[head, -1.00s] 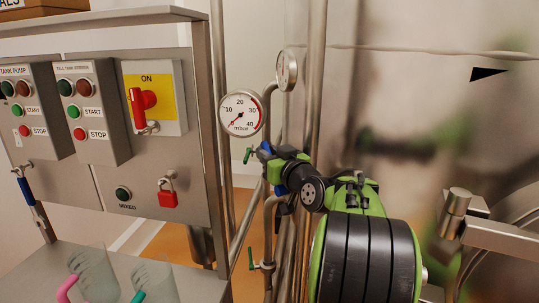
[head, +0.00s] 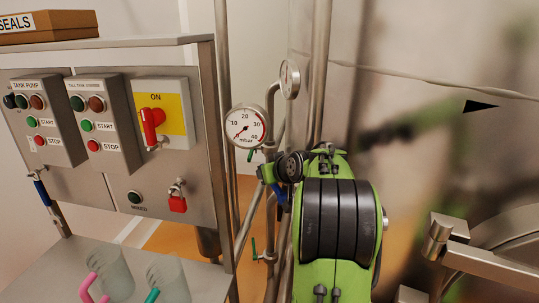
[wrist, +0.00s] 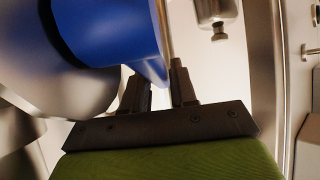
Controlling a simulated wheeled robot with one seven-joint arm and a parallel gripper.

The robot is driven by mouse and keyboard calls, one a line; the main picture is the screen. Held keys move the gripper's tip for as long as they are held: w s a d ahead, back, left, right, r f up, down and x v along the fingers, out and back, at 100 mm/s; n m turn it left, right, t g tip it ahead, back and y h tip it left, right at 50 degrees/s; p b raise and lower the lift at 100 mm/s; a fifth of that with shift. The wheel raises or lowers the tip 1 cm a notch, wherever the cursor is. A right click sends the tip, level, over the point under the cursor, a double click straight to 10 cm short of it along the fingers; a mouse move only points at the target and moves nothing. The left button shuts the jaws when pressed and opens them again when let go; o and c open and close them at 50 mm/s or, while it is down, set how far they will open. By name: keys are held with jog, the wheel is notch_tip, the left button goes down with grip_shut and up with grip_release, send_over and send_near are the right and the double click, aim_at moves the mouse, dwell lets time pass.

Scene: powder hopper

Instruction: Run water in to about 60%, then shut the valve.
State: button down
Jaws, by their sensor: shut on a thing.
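My gripper (wrist: 156,78) shows in the wrist view as two dark fingers, shut on a blue sleeve (wrist: 125,35) that looks like a valve lever's handle. The sleeve covers part of the left finger. In the head view my own green and black arm hides the fingers and most of what they hold. A blue bit (head: 279,189) shows beside the arm's end, but I cannot tell what it belongs to. The water level is not readable. A black triangular marker (head: 482,106) sits on the large blurred shiny wall at right.
A round mbar gauge (head: 246,126) reads low on its scale, above thin pipes. A control panel (head: 110,185) at left carries buttons, a red ON switch (head: 153,122) and a red padlock (head: 177,201). Two jugs (head: 112,272) stand on the shelf. A metal fitting (head: 443,234) juts in at right.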

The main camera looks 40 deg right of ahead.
jog(key=f+g+p, duration=0.1)
jog(key=p, duration=0.1)
jog(key=g+p, duration=0.1)
jog(key=shift+w+f+g+y+p, duration=0.25)
jog(key=shift+f+g+y+p, duration=0.05)
jog(key=shift+f+p, duration=0.05)
jog(key=shift+s+f+g+p, duration=0.15)
jog(key=shift+f+g+p, duration=0.4)
jog(key=shift+p, duration=0.1)
jog(key=shift+s+f, duration=0.1)
jog(key=shift+f, duration=0.3)
jog(key=c, duration=1.2)
grip_release()
jog(key=shift+a, duration=0.1)
jog(key=shift+o, duration=1.1)
jog(key=shift+w+d, duration=0.2)
jog(key=shift+w, duration=0.05)
jog(key=v, duration=1.6)
jog(key=shift+d, duration=0.15)
jog(key=shift+w+r, duration=0.1)
jog(key=shift+w, duration=0.05)
